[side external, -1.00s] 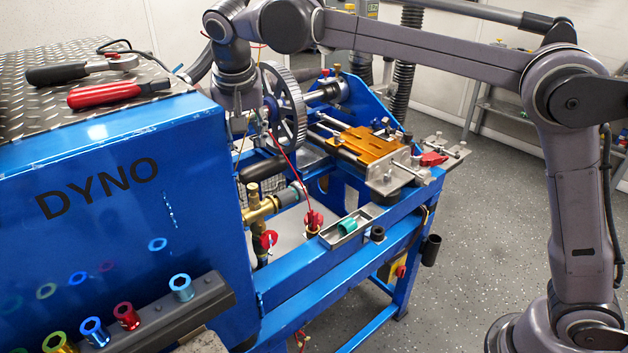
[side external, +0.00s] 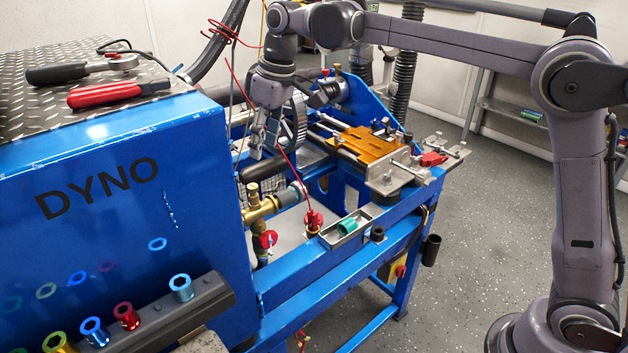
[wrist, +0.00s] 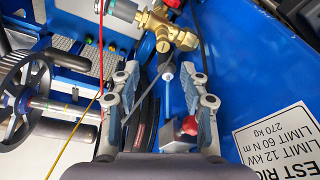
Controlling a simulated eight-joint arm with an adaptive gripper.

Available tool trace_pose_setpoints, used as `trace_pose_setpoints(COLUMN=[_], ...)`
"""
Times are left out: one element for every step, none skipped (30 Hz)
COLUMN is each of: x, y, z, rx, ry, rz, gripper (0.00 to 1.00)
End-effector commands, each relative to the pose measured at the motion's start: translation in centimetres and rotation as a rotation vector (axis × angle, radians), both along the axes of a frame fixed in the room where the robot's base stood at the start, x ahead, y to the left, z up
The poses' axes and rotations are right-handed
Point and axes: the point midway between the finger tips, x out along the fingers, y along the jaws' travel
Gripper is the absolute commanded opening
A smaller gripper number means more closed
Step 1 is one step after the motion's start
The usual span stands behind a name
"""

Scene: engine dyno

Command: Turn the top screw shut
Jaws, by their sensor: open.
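I cannot tell for sure which part is the top screw. A brass valve fitting (side external: 262,208) sits on the blue rig below my gripper, with a red handle (side external: 268,239) at its lower side. In the wrist view the brass fitting (wrist: 168,30) lies ahead of the fingers, beyond the fingertips. A dark hose with a pale end (wrist: 167,72) shows between the fingers. My gripper (side external: 258,147) is open and empty, above the black hose (side external: 264,168) and in front of the spoked wheel. Its two fingers (wrist: 163,82) stand apart in the wrist view.
The blue DYNO cabinet (side external: 100,180) stands close on the left. The spoked wheel (wrist: 25,100) is left of the fingers. A thin red cable (side external: 290,165) crosses near my gripper.

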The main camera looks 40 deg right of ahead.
Motion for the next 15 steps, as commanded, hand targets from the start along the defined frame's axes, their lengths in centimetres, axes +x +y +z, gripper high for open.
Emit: trace_pose_setpoints(x=[0.0, 0.1, 0.1, 0.1, 0.1, 0.1, 0.1, 0.2, 0.2, 0.2, 0.2, 0.2, 0.2, 0.2, 0.3], y=[-0.5, -0.7, -0.9, -1.0, -1.2, -1.3, -1.5, -1.6, -1.7, -1.8, -1.8, -1.9, -2.0, -2.0, -2.0], z=[0.0, 0.0, 0.0, 0.1, 0.1, 0.1, 0.2, 0.2, 0.3, 0.3, 0.4, 0.4, 0.4, 0.4, 0.4], rx=[0.013, 0.021, 0.032, 0.040, 0.047, 0.056, 0.062, 0.066, 0.073, 0.076, 0.079, 0.081, 0.083, 0.085, 0.086], ry=[-0.008, -0.015, -0.026, -0.036, -0.045, -0.060, -0.070, -0.080, -0.093, -0.102, -0.111, -0.120, -0.125, -0.130, -0.134], rz=[0.076, 0.125, 0.189, 0.235, 0.279, 0.335, 0.373, 0.407, 0.448, 0.475, 0.498, 0.523, 0.538, 0.550, 0.562], gripper=[0.45, 0.45, 0.45, 0.45, 0.45, 0.45, 0.45, 0.45, 0.45, 0.45, 0.45, 0.45, 0.45, 0.45, 0.45])
